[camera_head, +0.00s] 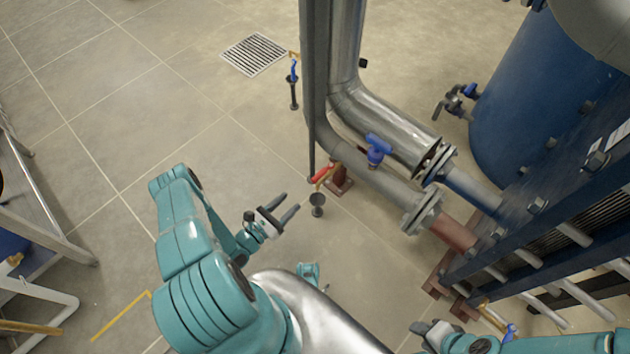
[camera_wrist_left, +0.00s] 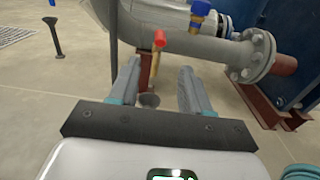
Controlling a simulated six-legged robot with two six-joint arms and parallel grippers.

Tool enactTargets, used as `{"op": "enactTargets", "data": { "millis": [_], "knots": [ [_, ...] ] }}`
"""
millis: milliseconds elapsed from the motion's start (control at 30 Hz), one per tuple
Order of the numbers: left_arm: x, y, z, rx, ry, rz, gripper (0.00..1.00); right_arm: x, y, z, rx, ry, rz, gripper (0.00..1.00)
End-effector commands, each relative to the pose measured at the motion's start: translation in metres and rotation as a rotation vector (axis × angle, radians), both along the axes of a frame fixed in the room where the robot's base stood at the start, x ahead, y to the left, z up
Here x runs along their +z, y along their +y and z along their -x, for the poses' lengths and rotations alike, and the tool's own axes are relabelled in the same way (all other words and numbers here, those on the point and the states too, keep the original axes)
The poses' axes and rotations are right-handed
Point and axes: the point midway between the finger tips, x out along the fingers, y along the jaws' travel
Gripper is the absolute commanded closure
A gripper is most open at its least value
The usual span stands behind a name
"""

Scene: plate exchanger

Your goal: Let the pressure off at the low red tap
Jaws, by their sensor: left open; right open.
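The low red tap (camera_head: 321,172) sits on a small brass fitting beside the lower grey pipe, near the floor. It also shows in the left wrist view (camera_wrist_left: 160,39), just beyond and between my fingers. A dark funnel (camera_head: 317,201) stands below the tap. My left gripper (camera_head: 291,205) is open and empty, a short way left of the tap and funnel, with its fingers toward them. It also shows in the left wrist view (camera_wrist_left: 155,78).
Large pipes with flanges (camera_head: 422,212) run right to a blue plate exchanger (camera_head: 540,210). A blue valve handle (camera_head: 377,143) stands on the lower pipe. A second drain with a blue tap (camera_head: 294,70) and a floor grate (camera_head: 254,54) lie behind.

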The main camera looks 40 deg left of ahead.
Motion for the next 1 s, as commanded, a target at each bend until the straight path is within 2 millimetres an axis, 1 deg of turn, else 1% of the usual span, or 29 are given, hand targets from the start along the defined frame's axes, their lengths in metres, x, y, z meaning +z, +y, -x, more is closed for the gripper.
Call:
{"op": "enactTargets", "data": {
  "millis": [33, 300, 400, 500, 600, 700, 967, 1000],
  "knots": [
    [-0.002, -0.002, -0.014, -0.007, -0.003, -0.003, 0.52, -0.005, -0.001, -0.001, -0.003, -0.001, 0.000, 0.57],
    [-0.002, -0.004, -0.079, -0.008, -0.003, -0.002, 0.52, -0.020, -0.004, -0.004, -0.015, -0.007, 0.003, 0.57],
    [-0.002, -0.005, -0.098, -0.008, -0.002, -0.001, 0.52, -0.025, -0.005, -0.005, -0.019, -0.008, 0.004, 0.57],
    [-0.002, -0.004, -0.113, -0.006, -0.002, -0.001, 0.52, -0.028, -0.006, -0.006, -0.023, -0.010, 0.004, 0.57],
    [-0.001, -0.004, -0.122, -0.005, -0.001, 0.000, 0.52, -0.030, -0.006, -0.006, -0.025, -0.010, 0.004, 0.57],
    [0.000, -0.004, -0.126, -0.005, 0.000, 0.000, 0.52, -0.030, -0.006, -0.007, -0.026, -0.011, 0.005, 0.57],
    [0.000, -0.005, -0.127, -0.004, 0.000, 0.001, 0.52, -0.030, -0.006, -0.007, -0.026, -0.011, 0.005, 0.57],
    [0.000, -0.005, -0.127, -0.004, 0.000, 0.001, 0.65, -0.030, -0.006, -0.007, -0.026, -0.011, 0.005, 0.57]
  ]
}}
